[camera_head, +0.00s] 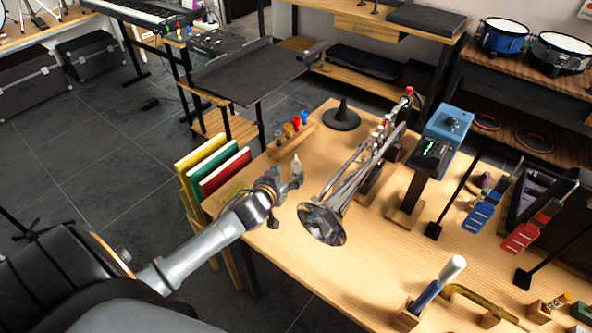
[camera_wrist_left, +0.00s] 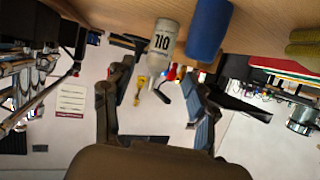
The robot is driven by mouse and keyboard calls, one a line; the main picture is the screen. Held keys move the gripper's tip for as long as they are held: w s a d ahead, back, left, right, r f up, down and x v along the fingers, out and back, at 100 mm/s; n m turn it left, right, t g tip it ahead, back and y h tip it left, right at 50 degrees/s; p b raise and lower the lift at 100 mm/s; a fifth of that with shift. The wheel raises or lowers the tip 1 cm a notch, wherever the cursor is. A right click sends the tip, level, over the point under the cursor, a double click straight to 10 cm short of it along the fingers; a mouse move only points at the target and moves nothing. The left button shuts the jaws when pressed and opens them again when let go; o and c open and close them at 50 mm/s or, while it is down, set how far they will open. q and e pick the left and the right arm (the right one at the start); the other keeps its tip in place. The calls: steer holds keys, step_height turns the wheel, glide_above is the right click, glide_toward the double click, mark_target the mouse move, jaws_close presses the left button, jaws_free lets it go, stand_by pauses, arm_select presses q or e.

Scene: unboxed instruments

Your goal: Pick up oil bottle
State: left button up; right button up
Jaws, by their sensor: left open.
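A small pale bottle with a pointed tip (camera_head: 296,165), which looks like the oil bottle, stands on the wooden table just beyond my left gripper (camera_head: 286,198). In the left wrist view a pale bottle marked "110" (camera_wrist_left: 163,42) shows ahead of the open fingers (camera_wrist_left: 160,82), nearer the top of the picture. My left gripper is open, and nothing shows between its fingers. It is over the table's left edge, left of the trumpet. My right gripper is not in view.
A silver trumpet (camera_head: 358,180) on a stand is close to the right of my left gripper. Red, yellow and green books (camera_head: 213,165) stand at left. A wooden rack of coloured pieces (camera_head: 291,137) is behind. A blue cylinder (camera_wrist_left: 208,30) is beside the bottle in the wrist view.

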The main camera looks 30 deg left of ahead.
mark_target(294, 168)
arm_select(q)
steer(key=shift+x, duration=1.3)
steer(key=x, duration=0.4)
steer(key=shift+d, duration=0.15)
jaws_close()
